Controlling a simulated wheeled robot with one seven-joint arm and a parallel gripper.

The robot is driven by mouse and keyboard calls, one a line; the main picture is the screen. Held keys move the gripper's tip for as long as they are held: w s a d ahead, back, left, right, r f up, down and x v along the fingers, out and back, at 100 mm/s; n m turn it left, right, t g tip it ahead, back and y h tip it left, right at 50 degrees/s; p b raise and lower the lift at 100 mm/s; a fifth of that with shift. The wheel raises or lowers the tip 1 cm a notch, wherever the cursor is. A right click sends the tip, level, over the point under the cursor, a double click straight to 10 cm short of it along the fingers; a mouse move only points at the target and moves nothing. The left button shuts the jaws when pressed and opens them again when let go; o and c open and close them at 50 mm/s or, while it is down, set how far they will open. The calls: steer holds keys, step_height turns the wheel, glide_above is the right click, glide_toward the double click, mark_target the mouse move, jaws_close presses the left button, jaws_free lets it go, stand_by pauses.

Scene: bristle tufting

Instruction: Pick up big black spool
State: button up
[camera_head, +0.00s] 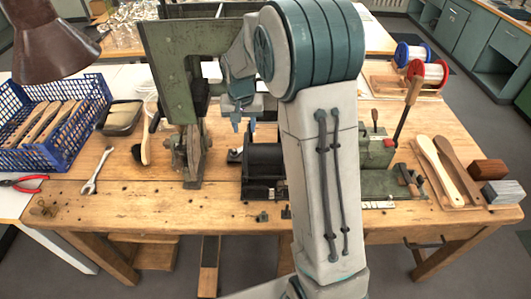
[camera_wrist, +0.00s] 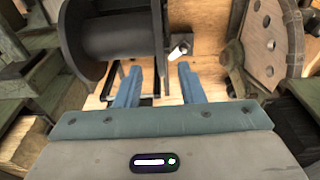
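The big black spool (camera_head: 263,158) sits on a dark stand on the wooden workbench, partly hidden behind my arm in the head view. In the wrist view the spool (camera_wrist: 113,38) fills the upper left, with its drum lying sideways between two wide flanges. My gripper (camera_head: 241,122) is above the bench, up and to the left of the spool in the head view. The spool lies ahead and to the left of the fingertips there.
A green press (camera_head: 167,60) stands left of my gripper, with a pivoted plate (camera_wrist: 268,35) close on the right in the wrist view. A blue crate (camera_head: 70,140) of brush handles is at far left. Red and blue spools (camera_head: 428,72) stand back right. The bench front is mostly clear.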

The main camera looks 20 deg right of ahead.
mark_target(245, 138)
steer(key=f, duration=0.5)
steer(key=shift+w+d+f+p, duration=0.1)
steer(key=shift+w+f+p, duration=0.05)
steer(key=shift+w+p, duration=0.25)
steer(key=shift+c, duration=0.2)
jaws_close()
steer(key=shift+w+r, duration=0.1)
steer(key=shift+r, duration=0.45)
step_height(245, 138, up, 3)
steer(key=shift+r+b, duration=0.2)
steer(key=shift+b, duration=0.45)
steer(key=s+r+b, duration=0.1)
steer(key=s+r, duration=0.2)
steer(key=s, duration=0.3)
steer(key=s+d+r+b, duration=0.1)
steer(key=s+r, duration=0.2)
steer(key=s, duration=0.2)
steer(key=shift+s+r, duration=0.3)
steer(key=shift+s, duration=0.1)
